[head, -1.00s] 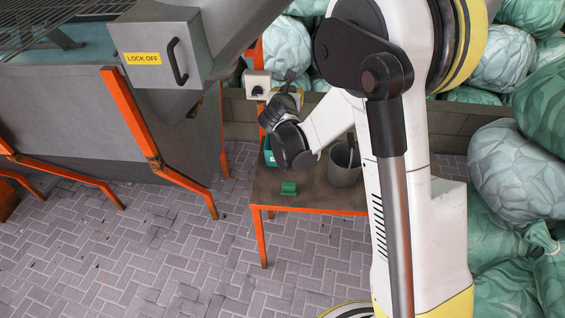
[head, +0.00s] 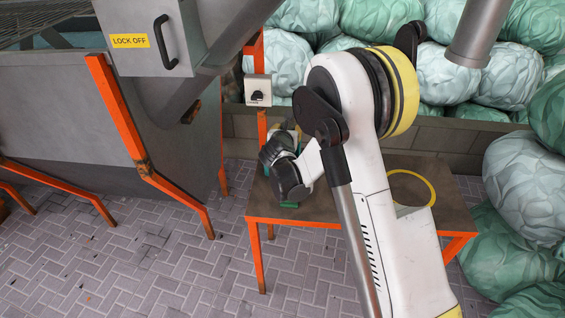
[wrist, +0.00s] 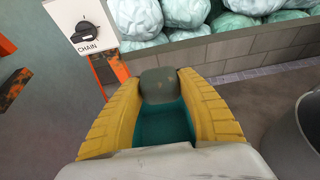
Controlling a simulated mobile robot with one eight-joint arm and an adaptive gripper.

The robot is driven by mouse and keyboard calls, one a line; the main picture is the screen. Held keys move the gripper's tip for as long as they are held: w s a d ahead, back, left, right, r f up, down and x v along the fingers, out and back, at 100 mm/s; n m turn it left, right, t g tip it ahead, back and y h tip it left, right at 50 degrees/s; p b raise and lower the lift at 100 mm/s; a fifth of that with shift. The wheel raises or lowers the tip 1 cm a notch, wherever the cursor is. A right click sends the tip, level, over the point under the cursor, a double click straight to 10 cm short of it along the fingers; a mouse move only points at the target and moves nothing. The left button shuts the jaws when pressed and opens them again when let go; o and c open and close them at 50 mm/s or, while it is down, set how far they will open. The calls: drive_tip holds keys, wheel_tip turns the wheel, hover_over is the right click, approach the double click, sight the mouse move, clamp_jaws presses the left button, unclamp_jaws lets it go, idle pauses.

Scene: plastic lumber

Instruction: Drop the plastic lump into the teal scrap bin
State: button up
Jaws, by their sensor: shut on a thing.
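My gripper (wrist: 160,88) is shut, its two yellow fingers around a grey-olive lump (wrist: 160,84) in the wrist view. A teal surface (wrist: 163,125), apparently the scrap bin, shows between the fingers, below the lump in the picture. I cannot tell whether the lump touches it. A green block (head: 288,204) shows at the table's front, just under my wrist.
The brown table (head: 315,208) has orange legs. A switch box (head: 258,90) on an orange post is close behind my gripper. A grey machine (head: 70,100) stands left; wrapped bales (head: 535,185) lie right.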

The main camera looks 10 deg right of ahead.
drive_tip(key=shift+f, duration=0.8)
drive_tip(key=o, duration=1.2)
drive_tip(key=shift+s, duration=0.1)
drive_tip(key=v, duration=1.2)
drive_tip(key=shift+r, duration=0.1)
